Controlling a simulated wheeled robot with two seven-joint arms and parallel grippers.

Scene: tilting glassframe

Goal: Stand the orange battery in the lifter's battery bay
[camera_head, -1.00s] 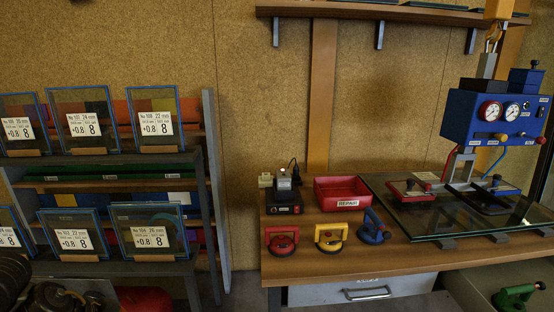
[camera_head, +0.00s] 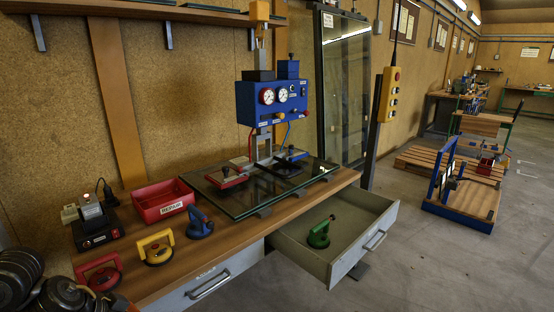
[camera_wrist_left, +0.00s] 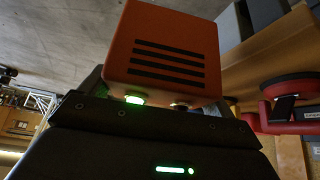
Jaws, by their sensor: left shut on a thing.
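The orange battery (camera_wrist_left: 165,45), a boxy block with dark stripes on its face, fills the upper middle of the left wrist view. My left gripper (camera_wrist_left: 158,102) is shut on it; its fingertips are largely hidden by the battery. The lifter (camera_head: 272,101) is a blue box with two gauges in the head view, hanging above the bench with suction pads on a glass sheet (camera_head: 240,200). I cannot make out its battery bay for certain; a smaller blue box (camera_head: 288,69) sits on its top. My right gripper is not in view.
A black charger-like box (camera_head: 97,233), a red bin (camera_head: 163,199) and red, yellow and blue suction cups (camera_head: 157,247) stand on the bench (camera_head: 140,285). An open drawer (camera_head: 335,247) holding a green cup juts out at the front right.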

